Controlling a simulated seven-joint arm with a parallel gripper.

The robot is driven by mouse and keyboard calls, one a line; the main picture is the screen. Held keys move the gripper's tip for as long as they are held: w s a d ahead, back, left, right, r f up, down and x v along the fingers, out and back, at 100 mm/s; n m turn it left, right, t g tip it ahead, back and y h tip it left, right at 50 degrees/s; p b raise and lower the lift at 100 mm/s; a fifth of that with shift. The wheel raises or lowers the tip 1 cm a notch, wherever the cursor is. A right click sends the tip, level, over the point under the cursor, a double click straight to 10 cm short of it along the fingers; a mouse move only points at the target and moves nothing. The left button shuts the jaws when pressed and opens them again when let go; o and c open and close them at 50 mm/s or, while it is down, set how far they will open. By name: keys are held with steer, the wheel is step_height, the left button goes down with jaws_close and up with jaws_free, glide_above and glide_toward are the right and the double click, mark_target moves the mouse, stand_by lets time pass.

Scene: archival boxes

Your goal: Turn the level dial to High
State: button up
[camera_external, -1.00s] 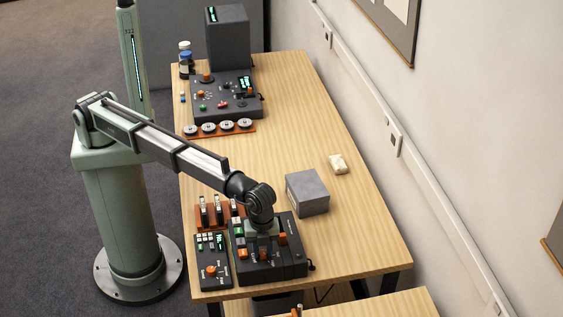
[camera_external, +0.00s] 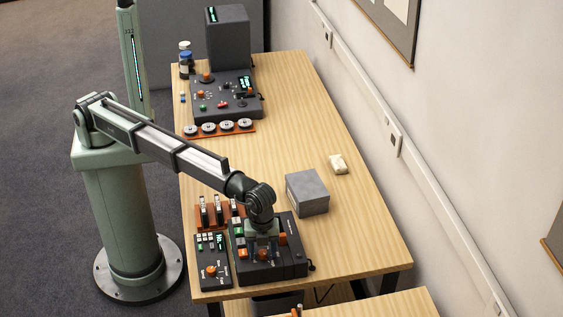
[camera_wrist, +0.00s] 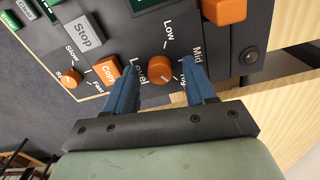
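The level dial (camera_wrist: 161,70) is a round orange knob on a dark control panel (camera_wrist: 238,45). The printed words Level, Low and Mid show around it; a label at the lower right is partly covered by a finger. I cannot clearly read where the dial points. My gripper (camera_wrist: 162,62) has its two blue fingers on either side of the dial, with a visible gap to it on both sides. In the external view my gripper (camera_external: 262,246) is low over the same panel (camera_external: 287,264) at the near end of the table.
An orange Copy button (camera_wrist: 106,72), a grey Stop button (camera_wrist: 84,32) and a small orange speed dial (camera_wrist: 70,77) are left of the level dial. Another orange control (camera_wrist: 224,11) is close at upper right. A grey box (camera_external: 307,193) stands behind the panel.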

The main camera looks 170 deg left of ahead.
mark_target(263, 252)
step_height(263, 252, up, 14)
stand_by(0.8)
steer(key=shift+f, duration=0.1)
